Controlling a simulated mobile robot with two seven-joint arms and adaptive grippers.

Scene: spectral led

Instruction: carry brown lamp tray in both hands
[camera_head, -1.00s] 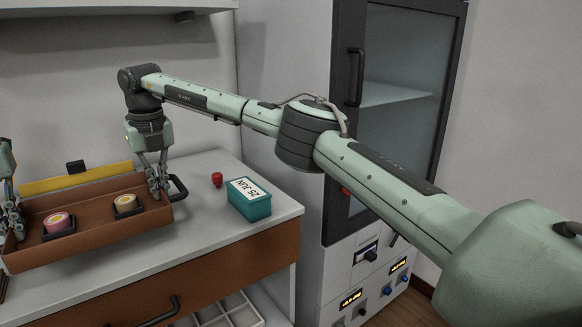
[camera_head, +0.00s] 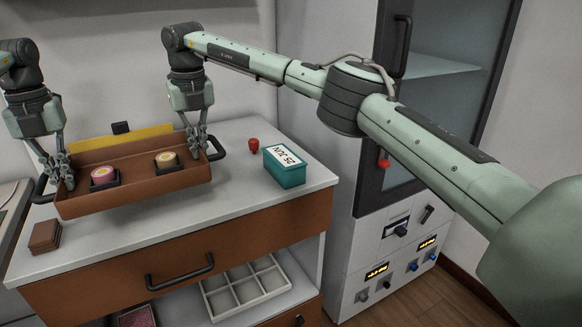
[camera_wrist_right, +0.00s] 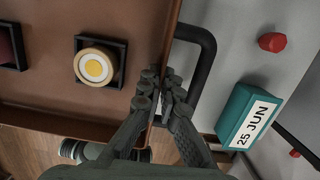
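The brown tray (camera_head: 140,198) is at the left of the head view, over the white counter. It carries two round lamps on dark square bases: a pink one (camera_head: 104,175) and a cream and yellow one (camera_head: 167,158), which also shows in the right wrist view (camera_wrist_right: 96,66). My left gripper (camera_head: 58,177) is at the tray's left end wall, fingers around its rim. My right gripper (camera_head: 197,146) is shut on the right end wall, beside the black handle (camera_wrist_right: 208,60). The tray looks about level; its underside is hidden, so I cannot tell its clearance.
A teal box (camera_head: 285,170) marked "25 JUN" and a red knob (camera_head: 253,145) are on the counter right of the tray. Brown square pieces (camera_head: 45,236) lie front left. A yellow panel (camera_head: 125,143) stands behind the tray. A tall cabinet (camera_head: 365,215) stands right.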

